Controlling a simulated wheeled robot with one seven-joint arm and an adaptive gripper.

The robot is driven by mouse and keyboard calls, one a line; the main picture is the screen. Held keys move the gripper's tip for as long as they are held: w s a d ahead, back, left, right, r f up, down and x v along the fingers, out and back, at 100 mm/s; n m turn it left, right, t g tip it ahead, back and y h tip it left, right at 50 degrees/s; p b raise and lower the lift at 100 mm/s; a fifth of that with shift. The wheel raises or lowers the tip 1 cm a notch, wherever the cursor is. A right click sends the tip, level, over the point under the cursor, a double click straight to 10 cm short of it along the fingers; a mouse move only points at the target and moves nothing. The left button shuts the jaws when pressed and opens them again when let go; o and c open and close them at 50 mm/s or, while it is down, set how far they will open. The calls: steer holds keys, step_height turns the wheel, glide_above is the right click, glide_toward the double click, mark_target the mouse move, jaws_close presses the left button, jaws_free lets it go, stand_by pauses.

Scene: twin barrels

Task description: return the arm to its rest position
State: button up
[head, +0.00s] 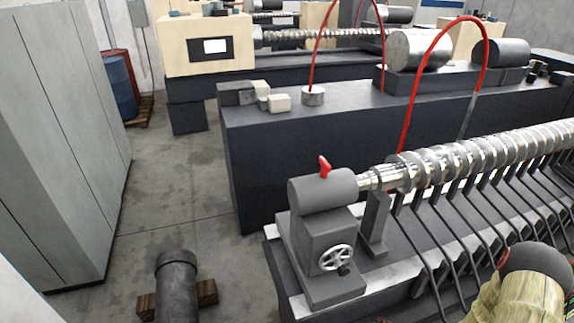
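A large lathe-like machine (330,235) fills the lower right, with a grey end block, a small handwheel (336,257) and a red lever (324,167). A shiny ribbed screw shaft (490,155) runs from it to the right edge, with a row of dark rods below.
A dark cylinder (177,285) rests on wooden blocks at the bottom left. A grey cabinet (60,130) stands left; barrels (120,85) stand behind it. A rounded dark object with yellowish material (530,290), unclear, sits bottom right. Floor (175,200) between cabinet and machines is clear.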

steer(key=s+d+r+n+g+h, duration=0.2)
steer(key=s+d+g+h, duration=0.2)
steer(key=d, duration=0.3)
steer(key=s+d+r+n+g+h+b, duration=0.1)
steer(key=s+r+g, duration=0.15)
steer(key=r, duration=0.35)
steer(key=s+d+r+n+g+h+b, duration=0.1)
steer(key=s+r+b, duration=0.15)
steer(key=r, duration=0.25)
steer(key=s+a+r+n+t+y+b, duration=0.1)
steer(key=s+a+r+n+t+b, duration=0.1)
steer(key=a+r, duration=1)
steer(key=s+a+r+n+t+y+b, duration=0.1)
steer(key=s+a+r+b, duration=0.3)
steer(key=a+r, duration=0.9)
steer(key=s+r+t, duration=0.1)
steer(key=s+r, duration=0.1)
steer(key=s, duration=0.1)
steer(key=shift+r+n+t, duration=0.2)
steer(key=shift+n+t, duration=0.15)
steer(key=shift+n, duration=0.05)
steer(key=shift+s, duration=0.1)
